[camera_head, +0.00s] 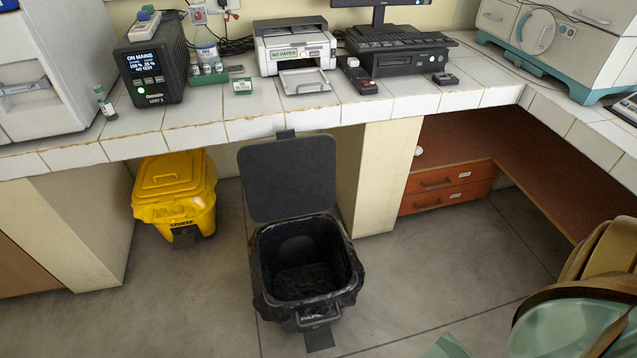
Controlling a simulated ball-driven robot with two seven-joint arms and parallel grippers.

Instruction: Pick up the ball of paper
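I make out no clear ball of paper. A small white rounded spot (418,151) shows at the edge of the cream cabinet by the brown shelf, too small to tell what it is. A black bin (306,272) with a bag lining and a front label reading "PAPER" stands on the floor, its lid (288,178) raised. Its inside is dark and I see no paper in it.
A white-tiled bench (220,130) carries a printer (294,48), a black device (152,62) and other equipment. A yellow bin (176,193) stands under it. Red drawers (446,187) are at right. Tan and green shapes (570,325) fill the lower right. Floor around the black bin is clear.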

